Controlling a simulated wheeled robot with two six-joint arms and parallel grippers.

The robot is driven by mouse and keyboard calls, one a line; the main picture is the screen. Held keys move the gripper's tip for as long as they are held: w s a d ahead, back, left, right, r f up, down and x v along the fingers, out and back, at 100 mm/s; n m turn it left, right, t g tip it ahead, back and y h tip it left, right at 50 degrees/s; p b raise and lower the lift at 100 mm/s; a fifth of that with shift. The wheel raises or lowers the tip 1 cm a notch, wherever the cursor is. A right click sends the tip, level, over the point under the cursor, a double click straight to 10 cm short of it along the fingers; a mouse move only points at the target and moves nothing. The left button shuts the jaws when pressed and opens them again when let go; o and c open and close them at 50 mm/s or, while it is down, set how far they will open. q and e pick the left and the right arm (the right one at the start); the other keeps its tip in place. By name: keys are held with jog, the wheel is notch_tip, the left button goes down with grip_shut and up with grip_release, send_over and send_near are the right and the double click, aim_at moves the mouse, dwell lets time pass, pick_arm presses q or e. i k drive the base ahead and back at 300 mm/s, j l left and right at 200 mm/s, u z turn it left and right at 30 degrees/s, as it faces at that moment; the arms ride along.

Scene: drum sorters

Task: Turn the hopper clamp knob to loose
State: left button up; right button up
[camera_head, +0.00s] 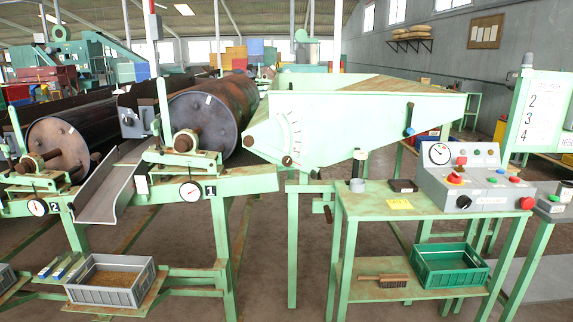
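The pale green hopper (345,125) stands in the middle, on green legs, with its narrow end to the left. A white curved scale (290,130) is on its side. A dark brown round knob (287,161) sits just below the scale, and another (248,141) sits at the hopper's left end. I cannot tell which of them is the clamp knob, or whether it is tight or loose. A lever with a blue grip (409,131) is on the hopper's right side. Neither of my grippers is in view.
A green table (375,208) stands in front, with a grey control box (475,180) on it. Its lower shelf holds a brush (383,281) and a green crate (450,265). Dark drums (212,112) and a metal chute (112,185) are at left. Bare floor shows between the stands.

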aim_at(286, 161)
jog(key=i+l+z, duration=0.1)
jog(key=i, duration=0.35)
jog(key=i+l, duration=0.2)
jog(key=i, duration=0.25)
jog(key=z, duration=0.05)
